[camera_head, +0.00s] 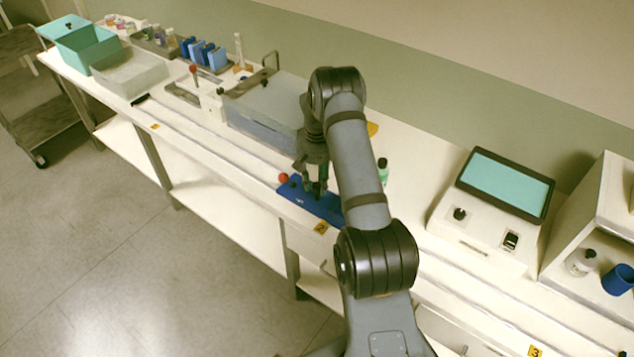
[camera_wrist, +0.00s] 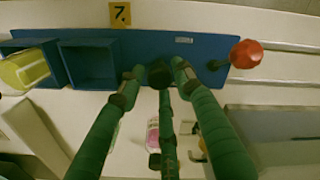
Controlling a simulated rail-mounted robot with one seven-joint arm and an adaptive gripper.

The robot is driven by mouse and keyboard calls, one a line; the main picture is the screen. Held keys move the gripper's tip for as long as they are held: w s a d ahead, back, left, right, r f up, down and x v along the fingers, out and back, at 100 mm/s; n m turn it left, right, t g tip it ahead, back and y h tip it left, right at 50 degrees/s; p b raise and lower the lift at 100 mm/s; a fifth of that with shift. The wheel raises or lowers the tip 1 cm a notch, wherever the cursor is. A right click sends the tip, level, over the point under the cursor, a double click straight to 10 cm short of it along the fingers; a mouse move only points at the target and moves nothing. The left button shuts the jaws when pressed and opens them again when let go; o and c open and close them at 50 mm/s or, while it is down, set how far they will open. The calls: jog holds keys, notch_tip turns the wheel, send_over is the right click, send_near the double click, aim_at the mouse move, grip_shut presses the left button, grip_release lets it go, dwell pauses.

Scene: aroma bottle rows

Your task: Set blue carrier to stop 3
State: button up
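The blue carrier (camera_head: 297,198) lies on the bench's front rail beside the yellow 2 tag (camera_head: 321,228). In the wrist view the carrier (camera_wrist: 205,48) shows a red ball knob (camera_wrist: 246,53) at its right end, square pockets at its left, and a black knob (camera_wrist: 160,74) in its middle. My gripper (camera_head: 315,188) is low over the carrier. In the wrist view the green fingers of my gripper (camera_wrist: 157,76) stand closely around the black knob; whether they press on it is unclear. The yellow 3 tag (camera_head: 535,351) is on the bench edge at lower right.
A yellow-labelled bottle (camera_wrist: 25,70) is at the carrier's left pocket. A green bottle (camera_head: 383,171) stands just right of my arm. A screen device (camera_head: 490,215) and a shelf unit (camera_head: 606,215) stand behind the rail at right. A translucent box (camera_head: 265,115) is to the left.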

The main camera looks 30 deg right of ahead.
grip_shut()
dwell(0.6)
